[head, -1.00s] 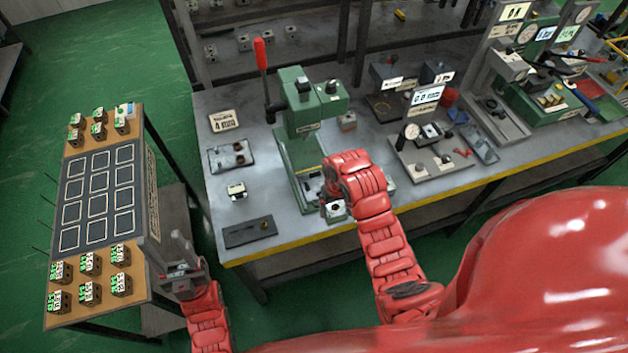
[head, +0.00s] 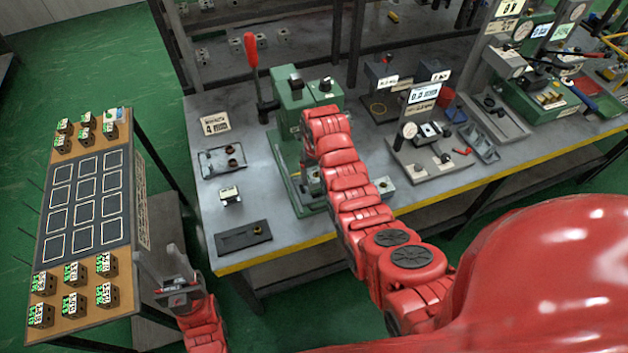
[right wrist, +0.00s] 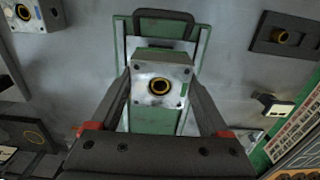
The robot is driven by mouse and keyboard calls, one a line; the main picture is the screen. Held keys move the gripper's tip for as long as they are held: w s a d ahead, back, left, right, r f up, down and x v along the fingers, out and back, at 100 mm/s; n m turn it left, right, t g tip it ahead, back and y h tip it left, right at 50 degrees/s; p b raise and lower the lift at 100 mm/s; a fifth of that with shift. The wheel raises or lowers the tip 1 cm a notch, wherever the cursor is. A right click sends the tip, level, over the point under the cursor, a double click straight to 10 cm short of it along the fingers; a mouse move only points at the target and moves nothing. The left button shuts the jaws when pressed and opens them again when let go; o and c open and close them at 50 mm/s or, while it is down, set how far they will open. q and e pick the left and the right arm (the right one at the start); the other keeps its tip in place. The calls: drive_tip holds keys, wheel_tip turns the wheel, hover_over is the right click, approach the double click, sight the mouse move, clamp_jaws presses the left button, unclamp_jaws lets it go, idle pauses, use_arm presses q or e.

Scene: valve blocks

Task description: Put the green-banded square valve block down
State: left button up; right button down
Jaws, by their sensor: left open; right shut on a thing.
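The square valve block (right wrist: 160,88) shows in the right wrist view as a pale grey block with a brass-ringed hole on top. In the head view my red right arm reaches to the green press (head: 308,97) and hides most of the gripper and block. My left gripper (head: 172,272) is open and empty beside the rack.
The rack (head: 45,255) at left holds several green-marked blocks around a dark grid mat (head: 87,205). A tray (head: 222,160), a small block (head: 230,196) and a dark plate (head: 243,237) lie left of the press. A gauge stand (head: 412,150) stands to its right.

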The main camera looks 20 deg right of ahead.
drive_tip(key=shift+w+f+b, duration=0.2)
drive_tip(key=shift+w+b, duration=0.5)
drive_tip(key=shift+w, duration=0.45)
drive_tip(key=shift+w+f, duration=0.1)
drive_tip(key=shift+f, duration=0.05)
wheel_tip(320, 180, down, 3)
drive_tip(key=shift+r+b, duration=0.1)
drive_tip(key=shift+b, duration=0.6)
drive_tip(key=shift+f, duration=0.2)
